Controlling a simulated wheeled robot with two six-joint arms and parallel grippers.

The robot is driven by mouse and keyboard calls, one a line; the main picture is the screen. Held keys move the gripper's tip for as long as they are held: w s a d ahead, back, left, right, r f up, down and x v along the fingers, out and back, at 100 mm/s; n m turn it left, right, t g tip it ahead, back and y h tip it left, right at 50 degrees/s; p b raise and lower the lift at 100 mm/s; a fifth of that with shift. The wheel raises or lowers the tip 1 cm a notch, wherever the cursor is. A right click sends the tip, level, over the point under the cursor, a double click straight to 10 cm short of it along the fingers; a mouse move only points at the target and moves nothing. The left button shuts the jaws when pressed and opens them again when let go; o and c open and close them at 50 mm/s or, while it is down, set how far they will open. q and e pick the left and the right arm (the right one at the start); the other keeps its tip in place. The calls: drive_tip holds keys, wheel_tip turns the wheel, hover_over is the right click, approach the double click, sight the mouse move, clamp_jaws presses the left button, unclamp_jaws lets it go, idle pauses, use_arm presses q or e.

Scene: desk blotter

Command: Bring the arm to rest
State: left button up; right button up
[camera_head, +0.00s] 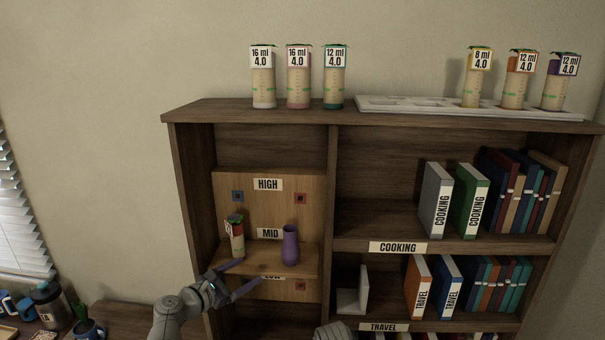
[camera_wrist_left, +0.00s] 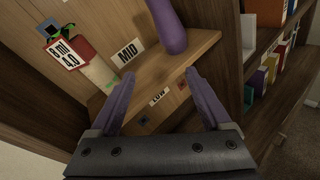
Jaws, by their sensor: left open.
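My left gripper (camera_head: 250,275) is open and empty in front of the wooden shelf insert (camera_head: 225,260), at its MID ledge. In the left wrist view its two purple fingers (camera_wrist_left: 160,100) are spread apart, with the ledge edge beyond them. A tube with a red upper part and a label (camera_head: 236,237) stands on the MID ledge; it also shows in the left wrist view (camera_wrist_left: 92,70), where the label reads 8 ml 4.0. A purple vase (camera_head: 290,246) stands to its right on the same ledge. At the bottom edge of the head view a pale grey part shows, with no right gripper fingers visible.
The bookcase (camera_head: 330,119) holds cooking books (camera_head: 455,200) and travel books (camera_head: 433,285) on the right. Several labelled tubes (camera_head: 298,80) stand on top, some in a white rack (camera_head: 400,104). A desk with cups (camera_head: 88,328) is at lower left. The wall side left of the bookcase is clear.

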use_arm(q)
drive_tip(key=s+d+f+m+g+y+b, duration=0.1)
drive_tip(key=s+d+f+m+g+b, duration=0.1)
drive_tip(key=s+d+f+m+g, duration=0.5)
drive_tip(key=s+d+f+m+g+b, duration=0.25)
drive_tip(key=s+d+f+m, duration=0.25)
drive_tip(key=d+f+m, duration=0.5)
drive_tip(key=s+a+f+m+g+y+b, duration=0.3)
drive_tip(key=s+a+f+m+g+y, duration=0.1)
drive_tip(key=s+f+m+y, duration=0.4)
drive_tip(key=shift+s+f+m+y+b, duration=0.35)
drive_tip(key=shift+s+f+m, duration=0.65)
drive_tip(key=shift+s+m, duration=0.85)
drive_tip(key=shift+w+a+m+g, duration=0.1)
drive_tip(key=shift+w+m+g, duration=0.15)
drive_tip(key=shift+w, duration=0.05)
